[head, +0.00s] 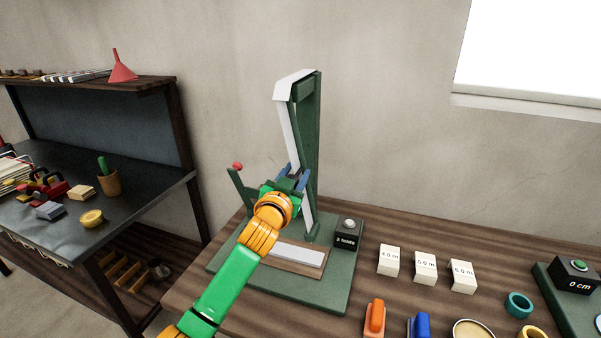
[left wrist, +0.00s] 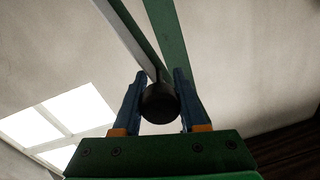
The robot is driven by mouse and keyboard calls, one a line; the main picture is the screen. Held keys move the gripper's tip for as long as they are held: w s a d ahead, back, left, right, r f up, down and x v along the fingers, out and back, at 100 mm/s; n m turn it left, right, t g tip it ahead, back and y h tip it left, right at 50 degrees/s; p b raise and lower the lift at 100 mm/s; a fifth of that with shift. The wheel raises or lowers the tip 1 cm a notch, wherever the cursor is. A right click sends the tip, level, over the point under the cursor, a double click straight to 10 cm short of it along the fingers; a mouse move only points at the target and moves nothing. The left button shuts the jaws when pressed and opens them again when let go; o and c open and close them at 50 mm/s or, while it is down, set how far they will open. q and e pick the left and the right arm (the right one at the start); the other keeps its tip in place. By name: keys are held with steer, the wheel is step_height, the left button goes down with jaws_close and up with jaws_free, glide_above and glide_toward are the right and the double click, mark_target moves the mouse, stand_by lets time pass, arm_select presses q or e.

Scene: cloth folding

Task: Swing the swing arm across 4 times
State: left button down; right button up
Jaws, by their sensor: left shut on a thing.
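The swing arm (head: 294,130) is a long pale bar on a tall green frame (head: 311,120). It hangs from the top of the frame and slants slightly. In the left wrist view the bar (left wrist: 124,32) runs down to a round black knob (left wrist: 160,103). My left gripper (head: 290,181) reaches in over the green base, and its blue fingers are on either side of the knob, shut on it. In the head view the gripper hides the knob. My right gripper is in neither view.
A lever with a red knob (head: 238,166) stands left of my gripper. A dark box (head: 348,234) with a button and a label sits at the base's right. White labelled blocks (head: 425,267), orange and blue pieces and rings lie farther right. A second bench (head: 140,205) stands left.

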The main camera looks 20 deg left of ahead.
arm_select(q)
steer(key=a+m+p, duration=0.3)
steer(key=a+m, duration=0.3)
steer(key=a, duration=0.3)
steer(key=shift+w+r, duration=0.15)
steer(key=shift+r, duration=0.1)
steer(key=shift+c, duration=2.3)
jaws_free()
steer(key=shift+a, duration=0.1)
